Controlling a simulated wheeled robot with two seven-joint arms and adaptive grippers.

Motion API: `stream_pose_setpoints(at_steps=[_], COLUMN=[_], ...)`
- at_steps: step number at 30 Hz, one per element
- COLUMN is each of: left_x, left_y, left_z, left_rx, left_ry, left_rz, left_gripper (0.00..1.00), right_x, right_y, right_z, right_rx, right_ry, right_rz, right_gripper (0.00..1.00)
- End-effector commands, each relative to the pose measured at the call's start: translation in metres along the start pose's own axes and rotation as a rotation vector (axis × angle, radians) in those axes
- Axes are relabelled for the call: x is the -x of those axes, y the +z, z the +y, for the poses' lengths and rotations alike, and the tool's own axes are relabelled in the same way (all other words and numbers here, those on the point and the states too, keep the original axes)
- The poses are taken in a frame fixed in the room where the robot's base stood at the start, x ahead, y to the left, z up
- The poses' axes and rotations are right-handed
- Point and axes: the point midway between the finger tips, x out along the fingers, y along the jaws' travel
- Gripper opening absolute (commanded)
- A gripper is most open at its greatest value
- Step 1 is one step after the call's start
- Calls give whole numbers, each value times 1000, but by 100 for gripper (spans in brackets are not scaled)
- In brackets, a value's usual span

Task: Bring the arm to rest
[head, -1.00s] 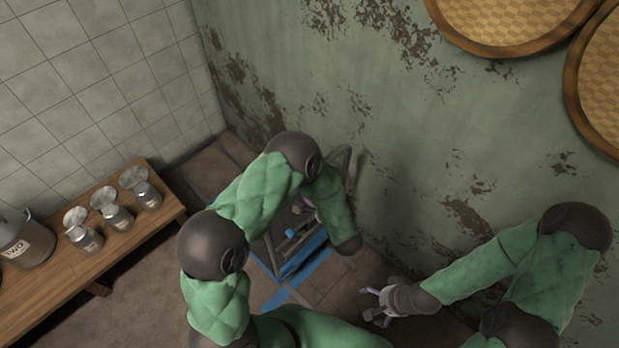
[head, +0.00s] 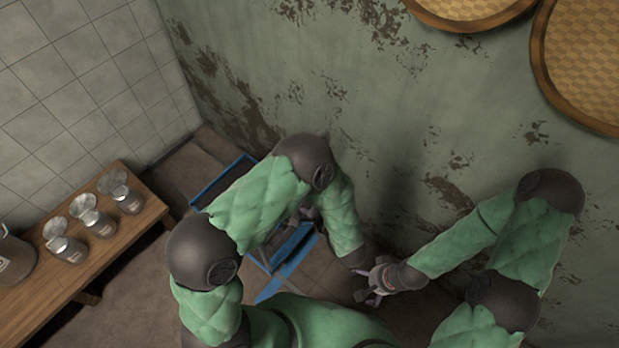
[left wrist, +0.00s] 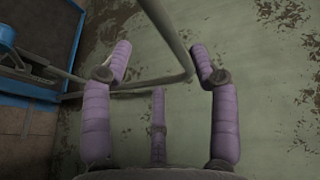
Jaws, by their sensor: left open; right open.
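My left gripper (left wrist: 160,72) shows in the left wrist view with its purple fingers spread wide and nothing between their tips. A grey metal bar passes beyond the fingers, and I cannot tell whether it touches them. In the head view my left arm bends down over a blue-edged cart, and its gripper is mostly hidden by the arm. My right gripper (head: 367,297) is open and empty, low in the head view near the foot of the green wall, just right of my left forearm's end.
The blue-edged cart (head: 222,181) stands behind my left arm; its dark top and blue edge (left wrist: 33,93) also show in the left wrist view. A wooden bench (head: 150,222) at left holds metal cans (head: 103,226) and a larger can (head: 14,262). The peeling wall (head: 400,130) is close behind.

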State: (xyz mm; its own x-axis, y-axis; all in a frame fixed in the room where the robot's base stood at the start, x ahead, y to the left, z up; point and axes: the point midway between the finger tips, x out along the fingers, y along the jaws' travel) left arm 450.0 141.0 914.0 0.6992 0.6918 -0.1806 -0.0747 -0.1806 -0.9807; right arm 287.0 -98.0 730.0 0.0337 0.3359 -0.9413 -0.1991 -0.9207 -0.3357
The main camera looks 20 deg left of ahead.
Motion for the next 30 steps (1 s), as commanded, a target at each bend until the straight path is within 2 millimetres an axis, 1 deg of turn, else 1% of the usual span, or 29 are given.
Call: stream_pose_setpoints(at_steps=[8,11,14,16,18,20,21,23,24,25,27,29,30], left_x=[-1,-8,-20,-28,-30,-28,-25,-16,-8,-2,17,35,47], left_y=[0,-2,-6,-9,-10,-7,-5,1,7,12,25,39,48], left_z=[1,11,35,59,85,107,120,140,152,159,176,186,192], left_rx=[6,52,167,279,395,490,550,632,680,715,785,831,853], left_ry=[5,54,176,304,454,586,675,809,898,962,1110,1225,1292], left_rz=[2,22,59,82,88,74,55,14,-23,-54,-146,-237,-299], left_gripper=[60,60,60,60,60,60,60,60,60,60,60,60,60], right_x=[0,0,0,0,0,0,0,-1,-1,-1,-1,-1,-1], right_y=[0,0,0,0,0,0,0,0,0,0,0,0,0], right_z=[0,0,0,0,0,0,0,0,0,0,0,0,0], right_rx=[0,0,0,0,0,0,0,0,0,0,0,0,0], right_ry=[0,0,0,0,0,0,0,0,0,0,0,0,0], right_rz=[0,0,0,0,0,0,0,0,0,0,0,0,0], right_gripper=[100,100,100,100,100,100,100,100,100,100,100,100,100])
